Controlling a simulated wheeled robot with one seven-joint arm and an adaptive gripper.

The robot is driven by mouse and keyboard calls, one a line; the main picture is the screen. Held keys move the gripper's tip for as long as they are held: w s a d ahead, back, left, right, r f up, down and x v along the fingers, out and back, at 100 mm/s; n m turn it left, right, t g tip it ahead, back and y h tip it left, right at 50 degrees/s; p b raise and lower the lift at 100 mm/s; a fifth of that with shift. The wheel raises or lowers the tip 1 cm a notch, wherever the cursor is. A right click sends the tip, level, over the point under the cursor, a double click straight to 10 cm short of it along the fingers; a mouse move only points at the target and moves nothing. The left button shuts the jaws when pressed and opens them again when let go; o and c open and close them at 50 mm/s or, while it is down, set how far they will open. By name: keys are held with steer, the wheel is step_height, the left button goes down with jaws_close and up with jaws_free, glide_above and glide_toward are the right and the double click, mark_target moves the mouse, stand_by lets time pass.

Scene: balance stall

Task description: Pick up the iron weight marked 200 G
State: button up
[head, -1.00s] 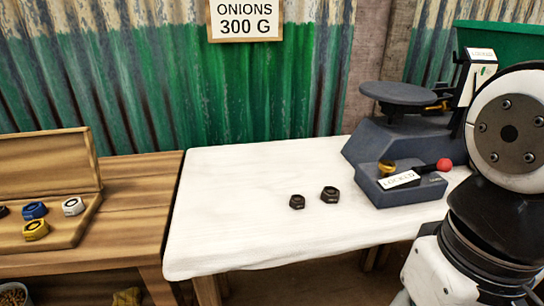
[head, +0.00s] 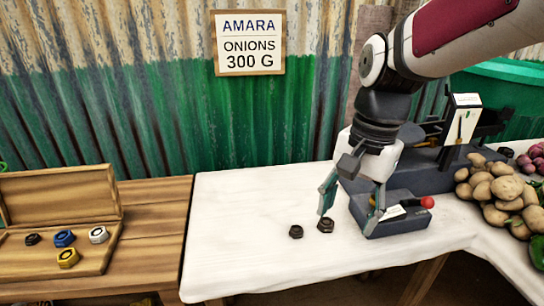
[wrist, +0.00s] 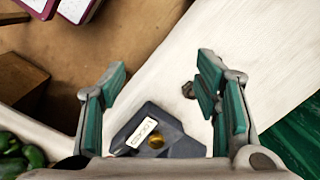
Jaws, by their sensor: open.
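Two dark hexagonal weights stand on the white table, a smaller one (head: 296,231) on the left and a larger one (head: 326,225) on the right. Their marks are too small to read, so I cannot tell which is 200 G. My gripper (head: 348,216) is open, pointing down between the larger weight and the scale's front. Its left finger in the head view appears just above the larger weight; contact is unclear. In the wrist view, my gripper (wrist: 160,76) has nothing between its fingers, and one dark weight (wrist: 188,90) shows beside the right finger, partly hidden.
The grey scale (head: 405,222), with a red knob and a white label, stands close right of my gripper. Potatoes (head: 508,188) lie further right. A wooden box (head: 105,262) with several coloured weights is at left. The white table's left part is clear.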

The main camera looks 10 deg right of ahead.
steer(key=w+d+m+p, duration=0.2)
steer(key=w+m+p, duration=0.3)
steer(key=w, duration=0.3)
steer(key=m+h+p, duration=0.1)
steer(key=m+p, duration=0.3)
steer(key=p, duration=0.1)
glide_above(326, 221)
step_height(326, 221, down, 2)
steer(key=f, duration=0.3)
steer(key=f+b, duration=0.1)
steer(key=f, duration=0.4)
steer(key=shift+w+d+f, duration=0.15)
steer(key=shift+d+f, duration=0.25)
steer(key=shift+s+a+f+b, duration=0.1)
steer(key=shift+a+f+b, duration=0.2)
steer(key=shift+f, duration=1.1)
steer(key=shift+s+a+f+b, duration=0.1)
steer(key=shift+f+b, duration=0.3)
steer(key=shift+f, duration=0.95)
jaws_close()
